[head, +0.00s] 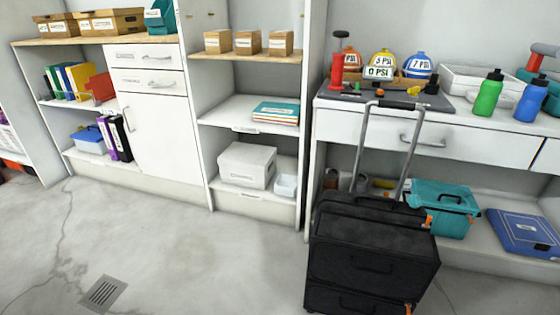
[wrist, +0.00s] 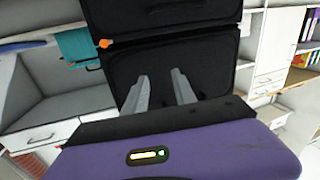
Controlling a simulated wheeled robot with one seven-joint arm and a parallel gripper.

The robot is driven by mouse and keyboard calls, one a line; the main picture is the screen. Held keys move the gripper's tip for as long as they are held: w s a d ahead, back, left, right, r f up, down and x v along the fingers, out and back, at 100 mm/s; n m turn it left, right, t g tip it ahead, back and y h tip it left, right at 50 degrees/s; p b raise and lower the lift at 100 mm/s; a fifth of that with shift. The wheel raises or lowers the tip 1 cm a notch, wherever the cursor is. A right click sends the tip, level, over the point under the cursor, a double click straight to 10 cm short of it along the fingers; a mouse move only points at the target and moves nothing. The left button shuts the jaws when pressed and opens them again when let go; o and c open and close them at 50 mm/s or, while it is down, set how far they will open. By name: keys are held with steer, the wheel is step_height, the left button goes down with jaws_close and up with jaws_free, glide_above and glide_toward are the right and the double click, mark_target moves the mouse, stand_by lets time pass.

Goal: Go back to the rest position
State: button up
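My gripper (wrist: 160,92) shows in the wrist view with its two grey fingers apart and nothing between them. The fingers point toward a black suitcase (wrist: 205,65), whose front fills the upper middle of that view. I cannot tell whether they touch it. In the head view my arm and gripper do not show. There the black suitcase (head: 370,250) stands upright on the floor with its grey handle pulled up, in front of the workbench.
Shelving (head: 250,140) lines the wall. The floor at left is clear apart from a drain grate (head: 103,294).

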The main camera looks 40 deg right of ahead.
steer(key=s+a+r+n+y, duration=0.2)
steer(key=s+a+r+y, duration=0.2)
steer(key=a+r, duration=0.45)
steer(key=s+a+r+n+y, duration=0.3)
steer(key=a+r, duration=0.4)
steer(key=a, duration=0.2)
steer(key=s+a+r+n+y, duration=0.2)
steer(key=s+a+r+y, duration=0.2)
steer(key=a+r, duration=0.45)
step_height(320, 180, up, 36)
steer(key=p, duration=3.6)
steer(key=shift+a+t, duration=0.35)
steer(key=shift+t, duration=0.05)
